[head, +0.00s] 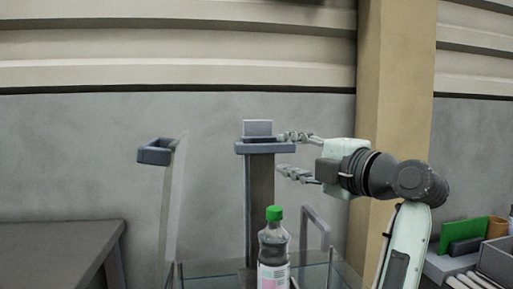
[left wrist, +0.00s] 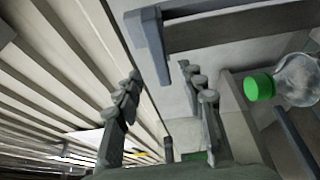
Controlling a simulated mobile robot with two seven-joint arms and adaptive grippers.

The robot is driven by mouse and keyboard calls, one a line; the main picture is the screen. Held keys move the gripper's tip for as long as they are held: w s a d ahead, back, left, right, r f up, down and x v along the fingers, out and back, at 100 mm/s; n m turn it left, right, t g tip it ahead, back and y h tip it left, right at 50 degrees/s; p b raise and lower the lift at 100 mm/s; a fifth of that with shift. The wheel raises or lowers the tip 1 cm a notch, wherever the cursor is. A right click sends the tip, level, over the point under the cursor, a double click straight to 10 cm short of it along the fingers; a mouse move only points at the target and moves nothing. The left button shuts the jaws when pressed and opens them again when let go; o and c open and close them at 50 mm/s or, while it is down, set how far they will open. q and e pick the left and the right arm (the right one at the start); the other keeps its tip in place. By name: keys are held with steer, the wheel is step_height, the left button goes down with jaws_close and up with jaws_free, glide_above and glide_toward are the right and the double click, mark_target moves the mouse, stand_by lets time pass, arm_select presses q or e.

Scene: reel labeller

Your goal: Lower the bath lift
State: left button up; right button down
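The bath lift appears to be the dark upright post (head: 260,195) with a blue-grey flat top (head: 265,148) and a small grey block (head: 257,129) on it. My left gripper (head: 294,155) is open and level with the top, at its right side. Its upper finger reaches near the top's right edge and its lower finger is below that level. In the left wrist view, the blue-grey top (left wrist: 152,40) lies ahead, its end between the spread fingers (left wrist: 165,82). I cannot tell whether a finger touches it. My right gripper is not in view.
A bottle with a green cap (head: 274,240) stands before the post, by a clear-walled tank (head: 340,272). A grey bracket (head: 156,152) on a pale post is at left. A dark table (head: 60,250) is lower left; a bin (head: 496,258) is lower right.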

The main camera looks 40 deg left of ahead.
mark_target(268, 149)
arm_select(q)
steer(key=shift+w+a+r, duration=0.1)
steer(key=shift+w+a, duration=0.05)
steer(key=shift+a, duration=0.4)
steer(key=p+x, duration=0.1)
steer(key=x, duration=0.5)
steer(key=shift+w+a, duration=0.1)
steer(key=shift+a, duration=0.2)
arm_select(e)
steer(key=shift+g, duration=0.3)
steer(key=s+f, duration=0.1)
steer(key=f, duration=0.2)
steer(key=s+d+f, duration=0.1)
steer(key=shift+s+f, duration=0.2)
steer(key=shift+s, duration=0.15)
arm_select(q)
jaws_close()
